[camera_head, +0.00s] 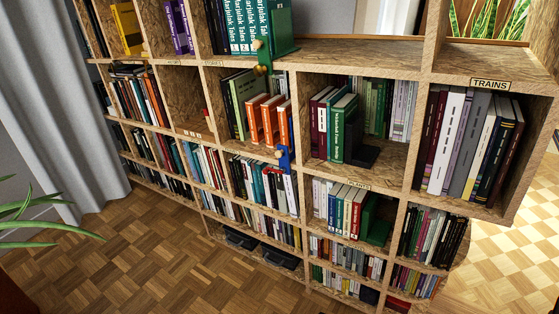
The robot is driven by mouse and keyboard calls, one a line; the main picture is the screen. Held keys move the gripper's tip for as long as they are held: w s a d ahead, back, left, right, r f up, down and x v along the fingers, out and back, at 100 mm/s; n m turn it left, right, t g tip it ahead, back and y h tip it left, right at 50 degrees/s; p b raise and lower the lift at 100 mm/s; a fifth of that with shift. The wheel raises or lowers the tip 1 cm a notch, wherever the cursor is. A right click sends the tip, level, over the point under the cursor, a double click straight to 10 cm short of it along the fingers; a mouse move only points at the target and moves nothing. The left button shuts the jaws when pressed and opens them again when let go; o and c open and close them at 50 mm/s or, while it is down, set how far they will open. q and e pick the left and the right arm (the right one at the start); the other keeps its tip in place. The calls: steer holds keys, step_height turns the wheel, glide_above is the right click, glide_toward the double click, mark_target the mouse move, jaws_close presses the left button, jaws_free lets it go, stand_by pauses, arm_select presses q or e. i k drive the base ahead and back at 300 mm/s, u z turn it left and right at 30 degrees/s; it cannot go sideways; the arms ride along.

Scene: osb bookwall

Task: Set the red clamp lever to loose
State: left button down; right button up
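A small red part (274,170), perhaps the red clamp lever, shows at the foot of a blue clamp-like fitting (285,158) on the shelf edge near the middle of the head view. The blue fitting has a pale wooden knob (279,154). Another small red piece (205,113) sits at the upright beside an empty-looking compartment farther left. Both red pieces are too small for me to tell which is the lever or how it is set. Neither of my grippers shows in this view.
The board bookshelf (350,72) fills most of the view. A green fitting (264,60) with wooden knobs hangs at an upper shelf edge. A dark bookend (361,152) stands beside green books. Parquet floor (140,255) is clear in front; plant leaves (38,225) reach in at left.

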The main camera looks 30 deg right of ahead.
mark_target(282, 170)
steer(key=z, duration=0.65)
steer(key=i, duration=0.85)
steer(key=z, duration=0.65)
